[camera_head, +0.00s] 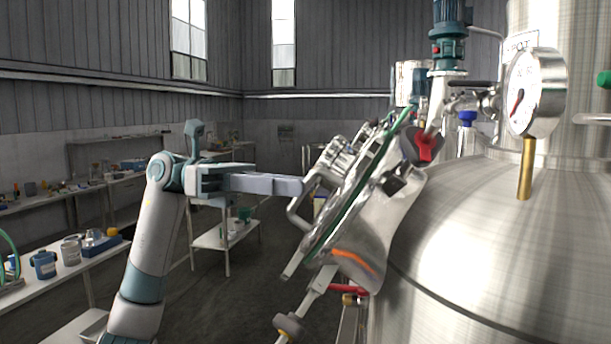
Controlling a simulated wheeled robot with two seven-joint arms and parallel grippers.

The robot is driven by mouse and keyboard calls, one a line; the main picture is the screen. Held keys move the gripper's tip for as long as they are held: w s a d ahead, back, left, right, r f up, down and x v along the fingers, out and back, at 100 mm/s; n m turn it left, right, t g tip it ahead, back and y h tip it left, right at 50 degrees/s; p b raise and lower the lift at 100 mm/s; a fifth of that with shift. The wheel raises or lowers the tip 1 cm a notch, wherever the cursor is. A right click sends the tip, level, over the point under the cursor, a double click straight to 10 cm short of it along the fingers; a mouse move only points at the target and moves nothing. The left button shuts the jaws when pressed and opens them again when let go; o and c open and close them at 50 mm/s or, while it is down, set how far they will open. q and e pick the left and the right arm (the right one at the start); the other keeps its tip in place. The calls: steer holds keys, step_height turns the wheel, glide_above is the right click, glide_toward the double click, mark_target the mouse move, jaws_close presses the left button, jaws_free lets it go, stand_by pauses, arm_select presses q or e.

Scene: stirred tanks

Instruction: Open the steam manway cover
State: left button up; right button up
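The steam manway cover (338,190) is a shiny metal lid on the slanted manway neck (372,225) at the left side of the big steel tank. A green gasket edge runs along the seam between lid and neck; I cannot tell whether there is a gap. A bent metal handle (294,214) sticks out from the cover toward the left. My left gripper (300,187) reaches in from the left, with its fingertips at the upper part of this handle. The fingers show side-on and overlap, so their grip is unclear. My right gripper is not in view.
The tank (480,250) fills the right side, with a pressure gauge (533,95) and a motor (449,35) on top. A red-handled valve (347,290) sits below the manway. Benches (75,258) with bottles stand at the left. Floor between is open.

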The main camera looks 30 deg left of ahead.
mark_target(340, 194)
arm_select(q)
steer(key=shift+w+d+p, duration=0.1)
steer(key=shift+d+p, duration=0.3)
steer(key=shift+d, duration=1.05)
jaws_close()
